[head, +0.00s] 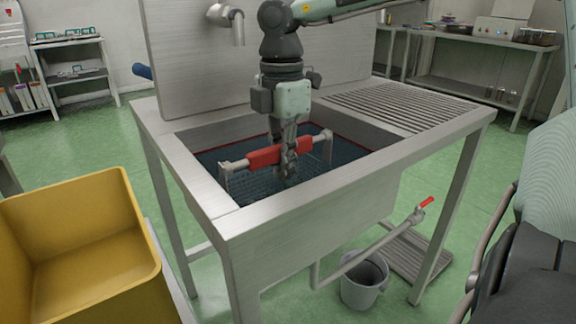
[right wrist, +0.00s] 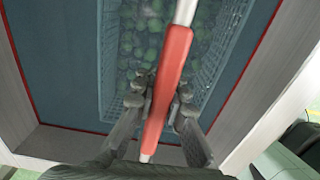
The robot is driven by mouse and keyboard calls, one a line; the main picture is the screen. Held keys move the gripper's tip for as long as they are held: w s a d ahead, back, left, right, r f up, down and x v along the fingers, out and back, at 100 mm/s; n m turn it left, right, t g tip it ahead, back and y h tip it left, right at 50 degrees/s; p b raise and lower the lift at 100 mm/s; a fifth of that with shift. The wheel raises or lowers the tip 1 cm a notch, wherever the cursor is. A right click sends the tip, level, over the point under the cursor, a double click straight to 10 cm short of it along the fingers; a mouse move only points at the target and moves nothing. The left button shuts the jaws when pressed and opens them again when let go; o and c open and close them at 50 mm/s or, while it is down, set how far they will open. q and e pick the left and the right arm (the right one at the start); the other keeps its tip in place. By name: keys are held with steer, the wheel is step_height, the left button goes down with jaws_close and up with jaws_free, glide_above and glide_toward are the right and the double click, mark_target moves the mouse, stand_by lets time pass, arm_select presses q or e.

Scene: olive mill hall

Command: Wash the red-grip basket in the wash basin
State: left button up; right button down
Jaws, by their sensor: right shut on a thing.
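The wash basin (head: 300,212) is a steel sink on legs, filled with dark bluish water. The red-grip basket (head: 262,158) is down in the basin, its handle bar and red grip above the water. In the right wrist view the basket's mesh wall (right wrist: 113,60) shows under the water, with several green olives inside. My right gripper (head: 288,165) points down and is shut on the red grip (right wrist: 170,75); its fingers (right wrist: 160,108) sit on both sides of it. My left gripper is not in view.
A yellow crate (head: 75,235) stands at the left front of the basin. A ribbed drainboard (head: 405,103) adjoins the basin on the right. A faucet (head: 230,18) hangs at the back left. A grey bucket (head: 363,282) stands below, near a red-handled drain valve (head: 424,203).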

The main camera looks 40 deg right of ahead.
mark_target(300, 149)
steer(key=shift+s+d+r, duration=0.1)
steer(key=shift+s+d, duration=0.1)
steer(key=shift+d, duration=1.8)
steer(key=shift+s+d, duration=0.2)
steer(key=shift+d, duration=1.75)
steer(key=shift+a, duration=0.8)
steer(key=shift+w+a+b, duration=0.25)
steer(key=shift+a+b, duration=0.45)
steer(key=shift+a, duration=0.9)
steer(key=shift+w+a+b, duration=0.2)
steer(key=shift+a+b, duration=0.5)
steer(key=shift+a, duration=0.85)
steer(key=shift+s+d, duration=0.25)
steer(key=shift+d, duration=1.75)
steer(key=shift+s+d, duration=0.2)
steer(key=shift+d, duration=1.75)
steer(key=shift+w+a, duration=0.15)
steer(key=shift+a, duration=1.1)
steer(key=shift+w+a+b, duration=0.15)
steer(key=shift+a+b, duration=0.35)
steer(key=shift+a, duration=0.85)
steer(key=shift+w+a+b, duration=0.15)
steer(key=shift+a+b, duration=0.35)
steer(key=shift+a, duration=0.85)
steer(key=shift+s+d, duration=0.15)
steer(key=shift+d, duration=0.85)
steer(key=shift+s+d, duration=0.1)
steer(key=shift+d, duration=0.9)
